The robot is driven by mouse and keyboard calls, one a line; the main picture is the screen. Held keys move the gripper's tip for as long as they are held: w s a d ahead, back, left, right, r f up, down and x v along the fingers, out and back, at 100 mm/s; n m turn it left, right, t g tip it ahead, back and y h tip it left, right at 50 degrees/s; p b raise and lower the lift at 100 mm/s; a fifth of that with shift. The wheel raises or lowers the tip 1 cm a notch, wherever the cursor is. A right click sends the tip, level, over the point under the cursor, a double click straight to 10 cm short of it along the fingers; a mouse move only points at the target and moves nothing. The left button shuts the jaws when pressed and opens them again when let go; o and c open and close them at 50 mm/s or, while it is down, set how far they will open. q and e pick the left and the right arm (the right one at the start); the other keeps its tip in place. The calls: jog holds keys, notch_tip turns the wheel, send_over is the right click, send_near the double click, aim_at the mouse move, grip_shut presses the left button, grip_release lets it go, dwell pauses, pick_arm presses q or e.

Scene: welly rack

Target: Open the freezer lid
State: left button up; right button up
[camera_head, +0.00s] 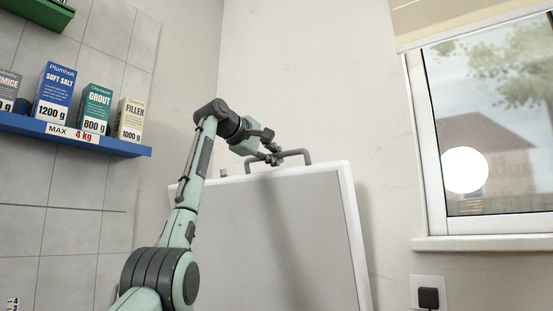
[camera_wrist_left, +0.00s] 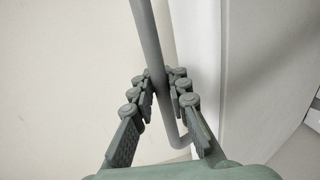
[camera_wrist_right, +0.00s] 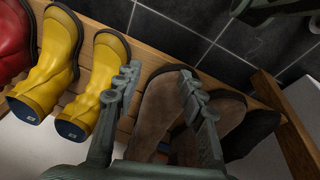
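The freezer lid (camera_head: 255,235) stands raised and steeply tilted in the head view, its grey face in a white rim towards me. A grey bar handle (camera_head: 300,153) sits at its top edge. My left gripper (camera_head: 268,157) is at this handle. In the left wrist view the handle bar (camera_wrist_left: 147,35) runs between the fingers of my left gripper (camera_wrist_left: 160,82), which are drawn in close around it. Exact contact is hard to see. My right gripper (camera_wrist_right: 160,78) is open and empty above a boot rack. The freezer body is out of view.
A blue shelf (camera_head: 120,147) with several boxes is on the tiled wall at left. A window (camera_head: 490,130) and a socket with a black plug (camera_head: 428,297) are at right. Yellow boots (camera_wrist_right: 103,75) and a brown boot (camera_wrist_right: 160,105) lie close under my right gripper on a wooden rack (camera_wrist_right: 268,88).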

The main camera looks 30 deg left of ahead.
pick_arm(q)
jog(key=o, duration=0.4)
jog(key=shift+s+r, duration=0.2)
jog(key=shift+w+f, duration=0.1)
jog(key=shift+f, duration=0.05)
jog(key=v, duration=1.2)
